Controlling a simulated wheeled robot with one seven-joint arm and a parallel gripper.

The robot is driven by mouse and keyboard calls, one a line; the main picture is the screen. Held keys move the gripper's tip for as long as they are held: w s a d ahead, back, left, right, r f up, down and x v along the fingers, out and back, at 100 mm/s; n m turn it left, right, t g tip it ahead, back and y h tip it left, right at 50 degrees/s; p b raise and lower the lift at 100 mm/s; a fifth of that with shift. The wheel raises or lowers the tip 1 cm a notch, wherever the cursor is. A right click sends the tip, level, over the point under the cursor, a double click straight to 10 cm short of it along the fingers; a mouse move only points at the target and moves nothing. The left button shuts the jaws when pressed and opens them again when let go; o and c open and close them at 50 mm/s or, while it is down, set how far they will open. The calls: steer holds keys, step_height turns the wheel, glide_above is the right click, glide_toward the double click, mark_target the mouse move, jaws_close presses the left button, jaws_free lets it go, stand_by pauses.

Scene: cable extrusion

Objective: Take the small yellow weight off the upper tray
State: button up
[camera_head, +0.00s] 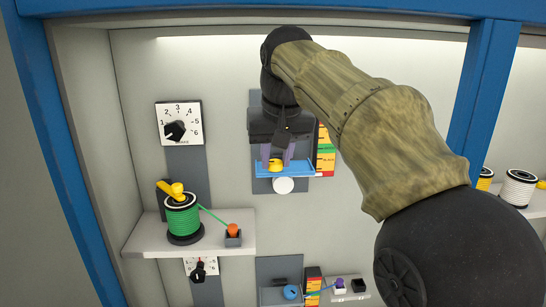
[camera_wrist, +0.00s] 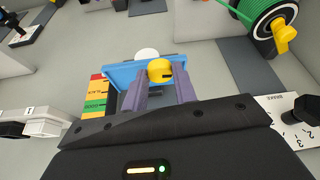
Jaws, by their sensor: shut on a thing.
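The small yellow weight (camera_head: 275,164) is at the blue upper tray (camera_head: 296,171), between the fingertips of my gripper (camera_head: 275,158). In the wrist view the yellow weight (camera_wrist: 160,71) sits between the two purple-grey fingers of my gripper (camera_wrist: 160,80), with the blue tray (camera_wrist: 125,72) just behind it. My gripper is shut on the weight. I cannot tell whether the weight still touches the tray. A white round knob (camera_head: 283,185) is just below the tray.
A shelf (camera_head: 215,246) at left holds a green cable spool (camera_head: 182,217) and a red-orange ball on a grey block (camera_head: 233,233). A dial (camera_head: 178,123) is on the wall. A coloured label (camera_head: 325,152) is right of the tray.

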steer(key=s+d+b, duration=0.1)
steer(key=s+b, duration=0.2)
steer(key=s, duration=1)
steer(key=shift+s+d+b, duration=0.3)
steer(key=shift+s+b, duration=0.1)
steer(key=o, duration=0.3)
steer(key=shift+c, duration=1)
steer(key=shift+w, duration=0.1)
steer(key=shift+a+f, duration=0.1)
